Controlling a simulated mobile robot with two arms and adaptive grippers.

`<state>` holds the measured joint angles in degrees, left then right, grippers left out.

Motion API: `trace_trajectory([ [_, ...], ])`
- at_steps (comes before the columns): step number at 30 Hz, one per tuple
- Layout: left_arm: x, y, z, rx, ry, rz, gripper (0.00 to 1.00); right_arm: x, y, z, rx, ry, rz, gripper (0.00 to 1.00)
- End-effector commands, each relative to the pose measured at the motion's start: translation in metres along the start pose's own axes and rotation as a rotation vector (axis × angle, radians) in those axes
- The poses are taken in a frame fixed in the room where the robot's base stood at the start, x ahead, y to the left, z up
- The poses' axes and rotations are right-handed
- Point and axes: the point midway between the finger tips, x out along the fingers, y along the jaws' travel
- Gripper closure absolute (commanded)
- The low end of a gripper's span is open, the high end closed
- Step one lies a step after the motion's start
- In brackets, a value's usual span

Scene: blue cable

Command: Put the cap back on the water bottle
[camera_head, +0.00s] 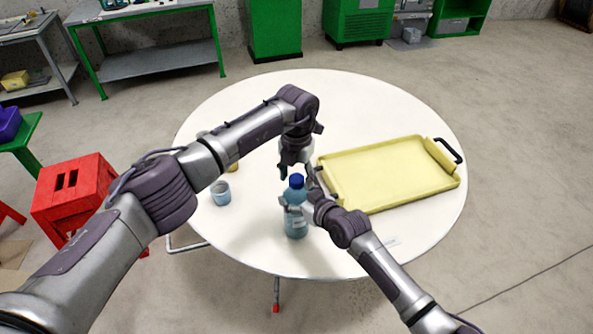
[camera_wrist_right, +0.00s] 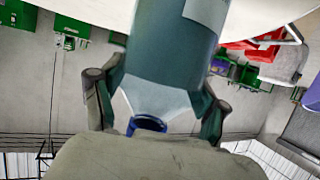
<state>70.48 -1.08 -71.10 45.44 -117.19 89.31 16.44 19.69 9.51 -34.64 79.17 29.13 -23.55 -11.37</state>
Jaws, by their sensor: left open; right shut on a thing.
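The water bottle (camera_head: 296,222) is translucent blue-teal and stands upright near the front middle of the round table. A dark blue cap (camera_head: 297,181) shows at its top; whether it is fully seated cannot be told. My right gripper (camera_head: 297,207) is shut on the bottle's upper part. In the right wrist view, its fingers (camera_wrist_right: 160,105) press on both sides of the bottle (camera_wrist_right: 172,45), and a blue ring (camera_wrist_right: 149,123) shows at the neck, partly hidden. My left gripper (camera_head: 295,170) is open and points down just above the cap, with no held thing visible.
A yellow tray (camera_head: 390,172) with a dark handle lies right of the bottle on the white table (camera_head: 360,105). A blue-grey cup (camera_head: 221,194) stands to the left. A small yellow thing (camera_head: 233,168) is mostly hidden behind my left arm. A red stool (camera_head: 70,190) stands beyond the table's left edge.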

Motion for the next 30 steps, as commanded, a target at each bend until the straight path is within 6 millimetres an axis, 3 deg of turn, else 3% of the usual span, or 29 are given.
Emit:
trace_trajectory([
  [5, 0.0000, -0.0002, 0.0000, 0.000, 0.000, 0.000, 0.42, 0.0000, 0.0000, 0.0005, 0.000, -0.001, 0.000, 1.00],
  [15, -0.0003, -0.0002, 0.0000, 0.000, 0.000, 0.000, 0.98, 0.0000, 0.0000, 0.0005, 0.000, -0.001, 0.000, 1.00],
  [22, -0.0003, -0.0001, 0.0001, 0.007, 0.000, 0.000, 1.00, 0.0000, 0.0000, 0.0005, 0.000, -0.001, 0.000, 1.00],
  [23, -0.0003, -0.0001, 0.0001, 0.007, 0.000, 0.000, 0.56, 0.0000, 0.0000, 0.0005, 0.000, -0.001, 0.000, 1.00],
  [27, -0.0003, -0.0001, 0.0000, 0.007, 0.000, 0.000, 0.33, 0.0000, 0.0000, 0.0005, 0.000, -0.001, 0.000, 1.00],
  [30, -0.0003, -0.0001, 0.0000, 0.007, 0.000, 0.000, 0.32, 0.0000, 0.0000, 0.0005, 0.000, -0.001, 0.000, 1.00],
])
